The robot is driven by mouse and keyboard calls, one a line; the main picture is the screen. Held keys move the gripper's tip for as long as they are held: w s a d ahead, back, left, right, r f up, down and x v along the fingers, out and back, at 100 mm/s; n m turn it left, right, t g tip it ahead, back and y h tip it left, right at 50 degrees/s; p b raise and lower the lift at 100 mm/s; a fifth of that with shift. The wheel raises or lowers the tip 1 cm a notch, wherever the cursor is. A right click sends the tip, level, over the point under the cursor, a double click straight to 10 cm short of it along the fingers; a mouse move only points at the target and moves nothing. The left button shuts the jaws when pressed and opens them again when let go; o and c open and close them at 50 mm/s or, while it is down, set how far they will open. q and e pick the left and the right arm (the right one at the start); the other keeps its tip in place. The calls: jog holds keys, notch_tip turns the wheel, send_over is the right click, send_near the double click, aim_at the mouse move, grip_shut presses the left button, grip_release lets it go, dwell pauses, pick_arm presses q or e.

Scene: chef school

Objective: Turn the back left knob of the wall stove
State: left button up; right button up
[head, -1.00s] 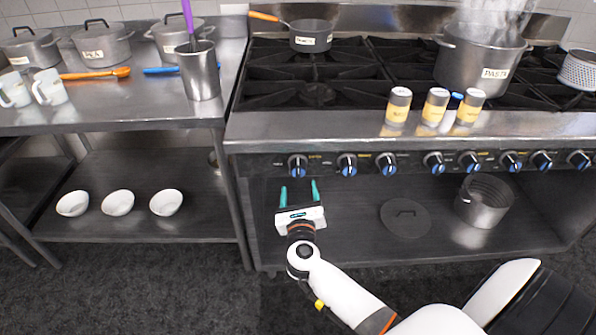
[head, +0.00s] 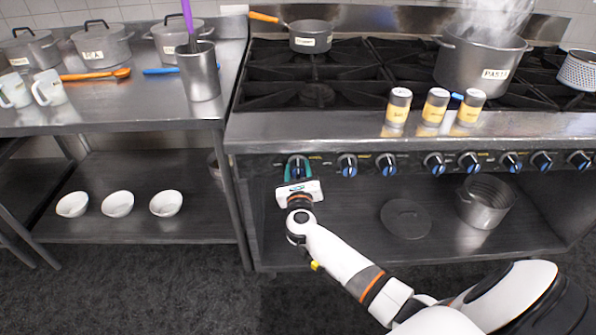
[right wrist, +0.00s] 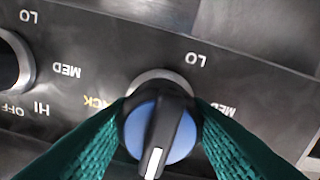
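The wall stove (head: 400,128) has a row of black knobs with blue faces along its front panel. My right gripper (head: 298,172) is at the leftmost knob (head: 298,163). In the right wrist view, its two teal fingers lie against either side of that knob (right wrist: 162,128), and they look closed onto it. The knob's white pointer line faces the bottom of that view. Yellow lettering ending in "ACK" shows beside the knob, partly hidden by a finger. My left gripper is not in view.
Another knob (head: 347,165) is to the right of the held one. Several yellow-labelled shakers (head: 398,106) stand on the stove's front edge. A steaming pasta pot (head: 480,65) and a small pan (head: 310,40) sit on the burners. A steel table (head: 110,118) stands at the left.

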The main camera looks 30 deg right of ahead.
jog(key=c, duration=0.4)
jog(key=shift+c, duration=0.2)
